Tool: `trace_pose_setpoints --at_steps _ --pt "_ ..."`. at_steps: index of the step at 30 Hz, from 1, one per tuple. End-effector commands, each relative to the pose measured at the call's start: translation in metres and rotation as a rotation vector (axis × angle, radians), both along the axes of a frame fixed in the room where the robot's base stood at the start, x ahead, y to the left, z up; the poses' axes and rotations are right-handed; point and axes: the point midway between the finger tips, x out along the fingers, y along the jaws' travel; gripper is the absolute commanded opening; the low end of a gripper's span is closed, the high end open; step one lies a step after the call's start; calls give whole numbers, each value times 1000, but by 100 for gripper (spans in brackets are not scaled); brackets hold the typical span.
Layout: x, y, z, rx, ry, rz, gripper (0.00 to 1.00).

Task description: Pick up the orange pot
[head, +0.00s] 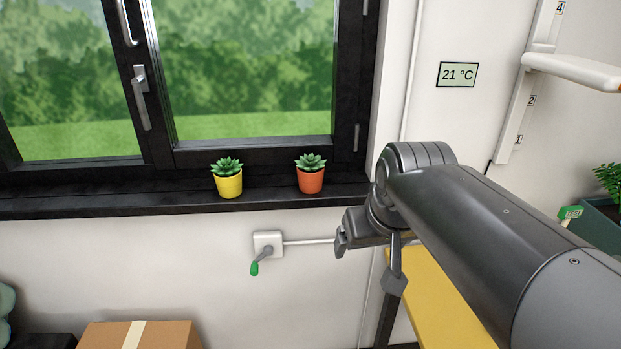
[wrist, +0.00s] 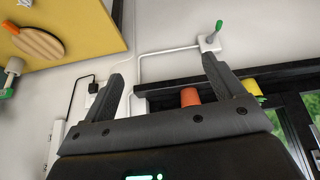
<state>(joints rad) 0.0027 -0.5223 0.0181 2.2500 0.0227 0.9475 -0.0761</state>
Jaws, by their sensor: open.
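The orange pot (head: 311,181) holds a green succulent and stands upright on the dark window sill (head: 120,203) in the head view.
A yellow pot (head: 229,184) with a succulent stands on the sill left of the orange one. A crank with a green handle (head: 258,261) sits on the wall below the sill. A yellow tabletop (head: 440,310) lies below my arm. A cardboard box (head: 165,335) is at lower left.

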Motion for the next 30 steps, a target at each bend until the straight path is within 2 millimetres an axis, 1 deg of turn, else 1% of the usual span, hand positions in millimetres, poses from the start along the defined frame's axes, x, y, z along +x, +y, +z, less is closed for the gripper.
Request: trace_pose_setpoints --at_steps 1,5,6,8,9,14,15,17,18,20,21,24,27,30 --pt "19 2 8 -3 9 15 87" --pt "64 9 27 -10 22 58 87" --pt "78 11 32 -12 25 72 87" --pt "100 14 38 -12 30 91 87" --pt "114 16 41 -14 33 106 87" --pt "172 25 49 -15 47 160 87" --pt "187 28 50 -15 52 175 87" --pt "208 31 50 -13 56 195 87" --pt "223 33 49 -12 59 210 87" --pt "244 36 47 -10 63 229 87" --pt "257 38 45 -9 67 243 87" --pt "288 43 39 -6 70 273 87" --pt "311 46 34 -2 74 297 87" --pt "325 49 29 1 76 313 87"
